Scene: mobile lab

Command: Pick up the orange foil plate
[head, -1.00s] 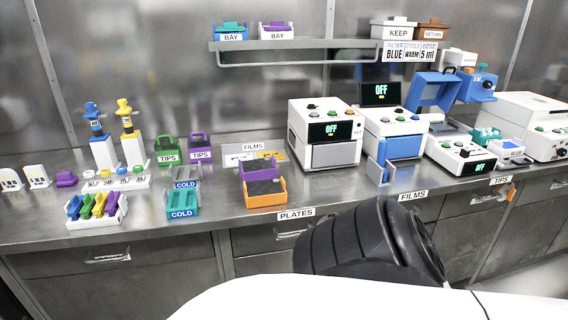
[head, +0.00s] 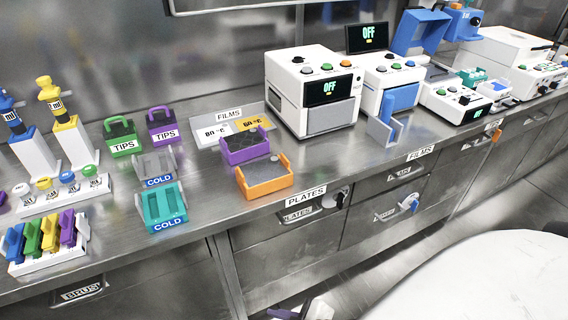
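An orange open-topped tray (head: 264,188) stands near the bench's front edge, just above the PLATES label. It has raised ends and a grey flat surface inside. I cannot tell whether that surface is a foil-covered plate or the tray's floor. A purple tray (head: 245,152) with a dark top stands right behind it.
A teal COLD block (head: 163,208) is left of the orange tray. A white instrument (head: 313,92) stands behind it to the right. A films board (head: 233,127) lies behind the purple tray. Bare bench (head: 330,170) lies right of the orange tray.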

